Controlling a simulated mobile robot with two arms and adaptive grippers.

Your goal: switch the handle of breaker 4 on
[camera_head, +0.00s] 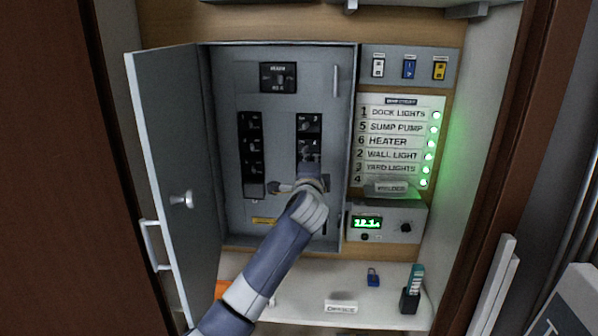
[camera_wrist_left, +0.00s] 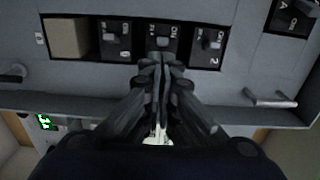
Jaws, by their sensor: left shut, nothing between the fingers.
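Breaker 4 (camera_head: 310,146) sits in the right column of the open grey panel, below the top breaker (camera_head: 308,122). In the left wrist view it is the middle black breaker (camera_wrist_left: 163,38), with its small grey handle showing just ahead of my fingertips. My left gripper (camera_wrist_left: 161,62) is shut and empty, its fingertips close to that breaker's lower edge. I cannot tell whether they touch it. In the head view my left gripper (camera_head: 308,166) covers the lower part of the right column. The handle's on or off position is unclear. My right gripper is not in view.
The panel door (camera_head: 165,150) stands open at the left. A label board (camera_head: 398,140) with several green lamps and a meter box (camera_head: 385,222) are to the right. A blue padlock (camera_head: 373,277) and a white tag (camera_head: 341,307) lie on the shelf below.

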